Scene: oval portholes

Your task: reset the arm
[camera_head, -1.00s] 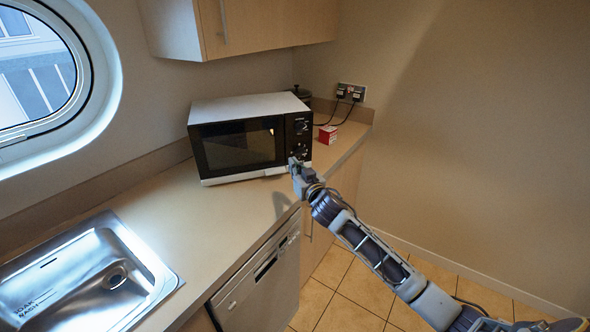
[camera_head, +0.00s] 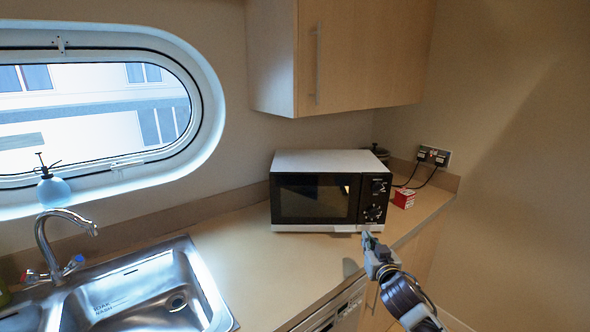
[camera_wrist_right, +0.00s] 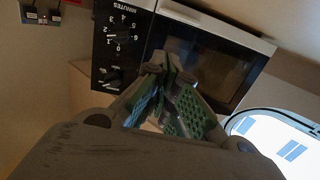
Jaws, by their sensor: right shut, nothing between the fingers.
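My right gripper (camera_head: 368,240) is at the front of the microwave (camera_head: 312,200), just below its control panel at the lower right. Its fingers are shut and hold nothing. In the right wrist view the gripper's green-padded fingers (camera_wrist_right: 168,75) come together in front of the microwave (camera_wrist_right: 205,52), close to the panel with its two knobs. I cannot tell whether the fingertips touch the microwave. The microwave door looks closed. My left gripper is not in view.
The counter (camera_head: 240,245) is clear between the microwave and the steel sink (camera_head: 150,285) at left. A small red box (camera_head: 404,198) stands right of the microwave, near plugged-in sockets (camera_head: 434,156). A wall cupboard (camera_head: 365,50) hangs above. A blue spray bottle (camera_head: 53,188) stands on the window sill.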

